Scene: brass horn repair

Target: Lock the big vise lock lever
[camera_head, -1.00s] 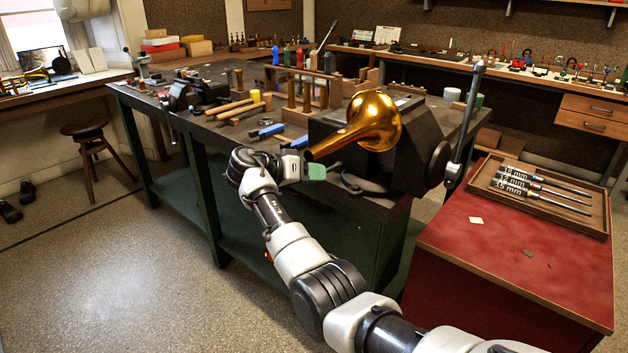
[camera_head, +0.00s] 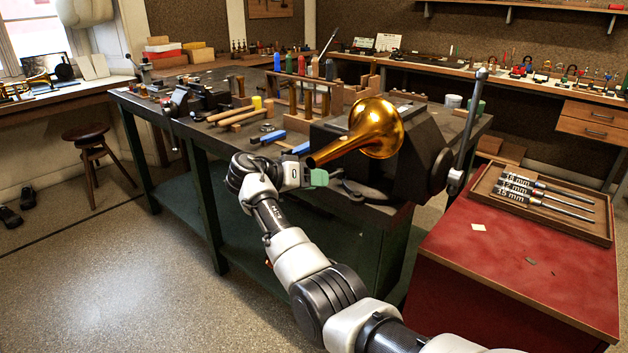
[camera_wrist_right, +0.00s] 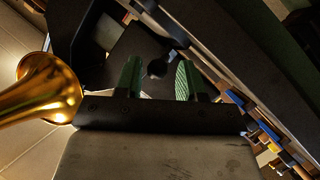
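The big vise (camera_head: 425,150) is a dark block on the near right corner of the green-legged workbench, with a long grey bar handle (camera_head: 470,120) upright at its right side. A dark lever-like part (camera_head: 355,190) lies low at its front, likely the lock lever, partly hidden. My right gripper (camera_head: 312,178) is just left of this part, below the horn's narrow end. In the right wrist view its two green-padded fingers (camera_wrist_right: 158,80) are apart, with a dark rounded knob (camera_wrist_right: 157,68) seen beyond the gap; contact cannot be told. My left gripper is not in view.
A brass horn bell (camera_head: 375,130) sits at the vise front, close above my right gripper; it also shows in the wrist view (camera_wrist_right: 45,90). Blue-handled tools (camera_head: 270,137) and wooden mallets (camera_head: 235,115) lie left. A red cabinet (camera_head: 500,265) with a tray (camera_head: 602,236) stands right.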

